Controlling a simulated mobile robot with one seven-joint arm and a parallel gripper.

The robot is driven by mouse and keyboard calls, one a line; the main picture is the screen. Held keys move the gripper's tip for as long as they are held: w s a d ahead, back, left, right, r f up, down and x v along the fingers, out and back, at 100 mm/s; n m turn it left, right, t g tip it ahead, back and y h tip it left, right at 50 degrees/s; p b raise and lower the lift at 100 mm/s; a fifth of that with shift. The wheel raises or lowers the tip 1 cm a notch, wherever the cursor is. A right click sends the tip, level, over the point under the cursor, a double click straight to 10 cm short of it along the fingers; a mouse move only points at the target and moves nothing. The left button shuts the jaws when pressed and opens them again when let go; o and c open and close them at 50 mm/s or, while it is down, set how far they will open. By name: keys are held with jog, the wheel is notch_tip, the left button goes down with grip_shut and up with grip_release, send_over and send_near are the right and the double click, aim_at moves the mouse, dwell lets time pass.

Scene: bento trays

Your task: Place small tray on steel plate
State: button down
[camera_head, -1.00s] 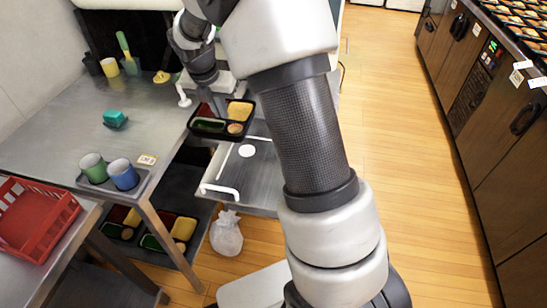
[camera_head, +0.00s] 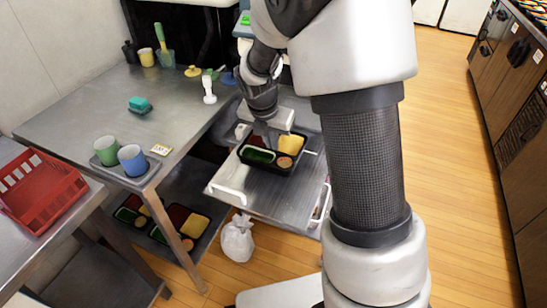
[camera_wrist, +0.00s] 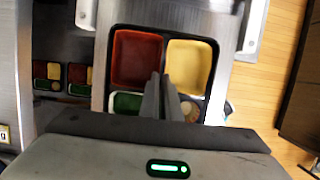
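The small tray (camera_head: 243,160) is black with red, yellow and green compartments and a small round item. It is over the steel plate (camera_head: 240,183), a flat metal sheet with white handles. Whether it touches the plate or hangs just above it is hard to tell. My gripper (camera_head: 267,142) points down at the tray's middle. In the wrist view, the fingers (camera_wrist: 160,82) are close together on the tray's inner divider (camera_wrist: 163,55), between the red and yellow compartments. The fingers cover part of the green and round-item compartments.
A steel table (camera_head: 75,110) at left bears green and blue cups (camera_head: 132,160), a teal sponge (camera_head: 139,105) and a white upright object (camera_head: 209,90). A red basket (camera_head: 40,195) stands at lower left. More filled trays (camera_head: 185,220) lie on the shelf below. A white bag (camera_head: 237,240) is on the floor.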

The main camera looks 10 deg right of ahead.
aim_at(272, 154)
jog(key=shift+f+b, duration=0.6)
jog(key=shift+f, duration=1.35)
jog(key=shift+f, duration=0.15)
jog(key=c, duration=2)
grip_release()
